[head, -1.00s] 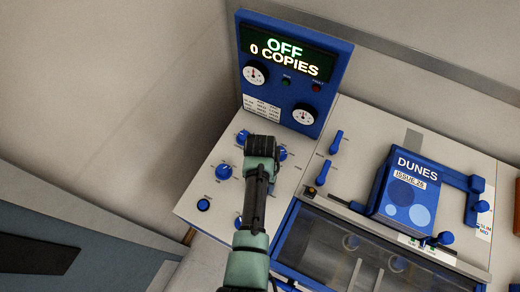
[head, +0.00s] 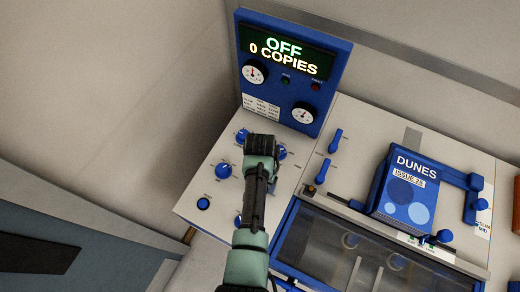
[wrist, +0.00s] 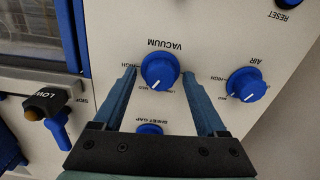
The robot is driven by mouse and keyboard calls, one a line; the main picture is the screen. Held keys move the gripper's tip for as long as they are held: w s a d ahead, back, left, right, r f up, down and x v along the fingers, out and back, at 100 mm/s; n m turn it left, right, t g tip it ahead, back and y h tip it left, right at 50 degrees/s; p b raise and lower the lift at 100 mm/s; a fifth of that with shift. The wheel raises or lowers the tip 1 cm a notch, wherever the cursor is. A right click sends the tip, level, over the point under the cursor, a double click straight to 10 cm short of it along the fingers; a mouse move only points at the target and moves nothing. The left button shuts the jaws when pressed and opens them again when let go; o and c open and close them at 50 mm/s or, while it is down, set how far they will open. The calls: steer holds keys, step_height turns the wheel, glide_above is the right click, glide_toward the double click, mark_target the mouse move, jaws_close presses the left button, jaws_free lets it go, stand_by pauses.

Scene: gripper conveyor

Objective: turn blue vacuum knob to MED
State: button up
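The blue vacuum knob (wrist: 160,70) is in the middle of the wrist view, under the upside-down VACUUM label. Its white pointer line lies at the lower left of its face, close to the MED mark. My gripper (wrist: 158,74) is open, with one finger on each side of the knob. Gaps show between both fingers and the knob in this view; I cannot tell how far the fingertips are above the panel. In the head view my gripper (head: 261,146) is over the white control panel (head: 189,208), and the arm hides the vacuum knob.
The similar blue air knob (wrist: 245,84) is just right of the right finger in the wrist view. A blue sheet gap knob (wrist: 150,129) shows between the fingers near the palm. The display (head: 288,52) reads OFF, 0 COPIES. Blue levers (head: 323,171) stand to the right.

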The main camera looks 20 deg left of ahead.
steer(key=shift+r, duration=0.15)
step_height(320, 180, up, 13)
steer(key=b, duration=0.1)
steer(key=shift+b, duration=0.4)
stand_by(0.5)
steer(key=w+d+r+t+y+b, duration=0.25)
steer(key=w+r+t, duration=0.75)
steer(key=w+r, duration=0.6)
step_height(320, 180, up, 13)
steer(key=d+t+b, duration=0.2)
steer(key=t, duration=0.3)
steer(key=s+d+r+t+b, duration=0.1)
steer(key=s+r+t, duration=0.3)
steer(key=r, duration=0.4)
steer(key=s+d+r+t+h+b, duration=0.1)
steer(key=s+d+r+t, duration=0.3)
steer(key=s+r, duration=0.3)
steer(key=s+d+r+t+h+b, duration=0.1)
steer(key=s+d+r+t, duration=0.2)
steer(key=r, duration=0.8)
steer(key=shift+s+r+t, duration=0.15)
steer(key=shift+s+t, duration=0.55)
steer(key=shift+s, duration=0.45)
